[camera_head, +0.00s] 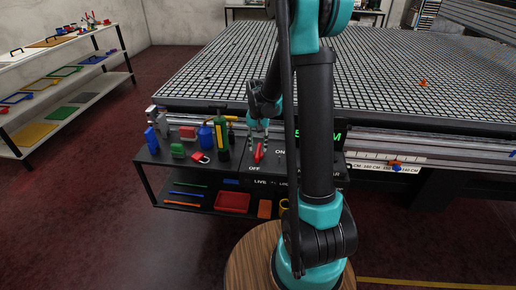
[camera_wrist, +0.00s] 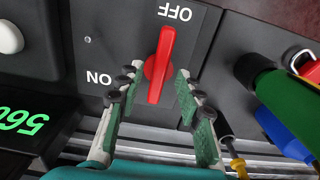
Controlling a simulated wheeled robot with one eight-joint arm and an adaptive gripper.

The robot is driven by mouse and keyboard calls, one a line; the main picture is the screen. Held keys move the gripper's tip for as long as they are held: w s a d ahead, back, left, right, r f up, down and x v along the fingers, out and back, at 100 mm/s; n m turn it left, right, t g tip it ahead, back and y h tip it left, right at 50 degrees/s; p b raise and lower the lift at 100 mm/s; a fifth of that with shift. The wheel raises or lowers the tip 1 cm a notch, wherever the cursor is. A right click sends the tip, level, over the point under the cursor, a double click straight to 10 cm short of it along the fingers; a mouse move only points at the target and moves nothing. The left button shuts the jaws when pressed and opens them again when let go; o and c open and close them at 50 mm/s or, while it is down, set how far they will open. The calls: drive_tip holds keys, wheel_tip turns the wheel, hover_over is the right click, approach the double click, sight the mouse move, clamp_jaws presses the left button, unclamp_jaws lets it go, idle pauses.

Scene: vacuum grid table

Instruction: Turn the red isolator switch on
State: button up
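The red isolator switch handle (camera_wrist: 160,65) sits on a dark grey panel (camera_wrist: 115,25). In the wrist view its long axis runs nearly vertical and its far end points to the OFF label (camera_wrist: 175,12). The ON label (camera_wrist: 99,78) is at the left. In the head view the red handle (camera_head: 258,154) also points down toward OFF. My gripper (camera_wrist: 157,82) is open, with one finger on each side of the handle's near part. Gaps show beside the handle, and I cannot tell whether either finger touches it. The head view shows my gripper (camera_head: 260,130) just above the handle.
A red padlock (camera_head: 200,157) lies nearby. The grid table (camera_head: 400,80) is behind.

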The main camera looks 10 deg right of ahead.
drive_tip(key=shift+f, duration=0.8)
clamp_jaws()
